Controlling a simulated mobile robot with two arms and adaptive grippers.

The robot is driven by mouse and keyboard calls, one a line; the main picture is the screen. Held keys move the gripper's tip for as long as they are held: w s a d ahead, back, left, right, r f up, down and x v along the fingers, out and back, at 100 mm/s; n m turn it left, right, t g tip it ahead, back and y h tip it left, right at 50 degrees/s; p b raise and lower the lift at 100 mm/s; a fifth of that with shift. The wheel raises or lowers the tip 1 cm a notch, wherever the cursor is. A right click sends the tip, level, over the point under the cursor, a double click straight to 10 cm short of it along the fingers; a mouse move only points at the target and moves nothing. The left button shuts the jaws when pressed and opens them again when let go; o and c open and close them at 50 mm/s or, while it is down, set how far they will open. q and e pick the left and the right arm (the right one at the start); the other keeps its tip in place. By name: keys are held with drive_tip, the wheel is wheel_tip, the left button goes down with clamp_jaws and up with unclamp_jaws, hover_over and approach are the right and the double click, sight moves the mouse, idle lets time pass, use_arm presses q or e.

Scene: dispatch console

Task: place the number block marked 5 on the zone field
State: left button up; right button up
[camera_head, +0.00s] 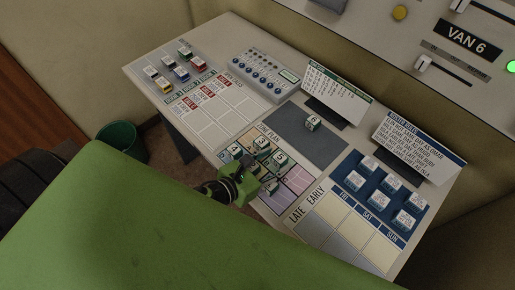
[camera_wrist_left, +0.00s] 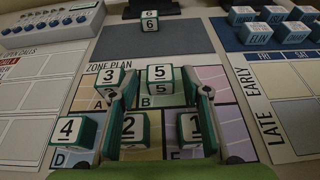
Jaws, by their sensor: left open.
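The number block marked 5 (camera_wrist_left: 161,78) is a white and green cube on the zone plan (camera_wrist_left: 215,75) in the left wrist view, by field B. In the head view a block at the plan's back right (camera_head: 279,157) appears to be the same one. My left gripper (camera_wrist_left: 158,82) is open, with its fingertips to the left and right of block 5; I cannot tell whether they touch it. In the head view the gripper (camera_head: 254,176) is low over the plan and hides part of it. My right gripper is in neither view.
Blocks 3 (camera_wrist_left: 106,80), 4 (camera_wrist_left: 75,132), 2 (camera_wrist_left: 133,128) and 1 (camera_wrist_left: 190,128) crowd the plan around my fingers. Block 6 (camera_head: 313,123) stands on the grey mat (camera_head: 290,130). Blue-tray name blocks (camera_head: 381,187) are at right, colored van blocks (camera_head: 182,73) at left.

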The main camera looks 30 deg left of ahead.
use_arm(q)
drive_tip(key=b+v, duration=0.1)
drive_tip(key=v, duration=0.7)
drive_tip(key=shift+s+a+b, duration=0.1)
drive_tip(key=shift+s+b, duration=0.1)
drive_tip(key=shift+b, duration=0.2)
drive_tip(key=shift+s+a+r, duration=0.15)
drive_tip(key=shift+s+r, duration=0.15)
drive_tip(key=shift+s, duration=0.15)
